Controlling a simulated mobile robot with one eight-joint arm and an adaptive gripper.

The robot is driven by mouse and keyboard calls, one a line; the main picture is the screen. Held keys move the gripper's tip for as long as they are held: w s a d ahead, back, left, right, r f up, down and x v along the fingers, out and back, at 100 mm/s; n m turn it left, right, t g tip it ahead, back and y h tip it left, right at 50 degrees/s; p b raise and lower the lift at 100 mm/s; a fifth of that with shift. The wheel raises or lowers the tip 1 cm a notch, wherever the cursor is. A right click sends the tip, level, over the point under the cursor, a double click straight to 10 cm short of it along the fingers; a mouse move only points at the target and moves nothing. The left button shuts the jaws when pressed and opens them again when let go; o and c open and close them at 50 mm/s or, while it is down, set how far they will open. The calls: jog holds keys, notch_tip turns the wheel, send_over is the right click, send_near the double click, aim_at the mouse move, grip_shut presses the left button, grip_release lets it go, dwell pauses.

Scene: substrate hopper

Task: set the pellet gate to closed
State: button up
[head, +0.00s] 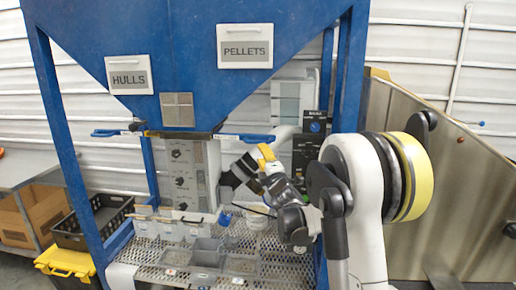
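The blue hopper (190,60) carries a HULLS sign (128,75) at left and a PELLETS sign (245,46) at right. Below the PELLETS side, a blue gate handle (246,137) sticks out to the right at the hopper's bottom. A matching blue handle (106,133) sticks out to the left on the HULLS side. My gripper (236,175) is below the right handle and looks apart from it. My wrist partly covers its fingers, so I cannot tell whether they are open or shut.
Small grey bins (207,250) stand on a perforated metal shelf (275,268) below the hopper. A grey control panel (188,175) stands behind. Blue frame posts (345,80) flank the space. A black crate (92,222) and yellow-lidded bin (68,262) are at left.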

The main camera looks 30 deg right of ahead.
jog(key=v, duration=0.3)
dwell(0.5)
jog(key=s+a+f+m+g+y+b, duration=0.1)
jog(key=s+a+f+m+g+b, duration=0.2)
jog(key=s+a+f, duration=0.4)
jog(key=s+a+f+m+g+y+b, duration=0.1)
jog(key=s+a+f+m+g+b, duration=0.3)
jog(key=s, duration=1.5)
jog(key=s+a+f+m+g+y+b, duration=0.1)
jog(key=s+a+f+m+g+b, duration=0.2)
jog(key=s+a+f+m, duration=0.6)
jog(key=s+a+f+g, duration=0.2)
jog(key=s+f, duration=0.1)
jog(key=s, duration=0.1)
jog(key=shift+a+m+g+y+b, duration=0.2)
jog(key=shift+m+g+y+b, duration=0.1)
jog(key=shift+y+b, duration=0.1)
jog(key=shift+r, duration=0.1)
jog(key=shift+c, duration=0.4)
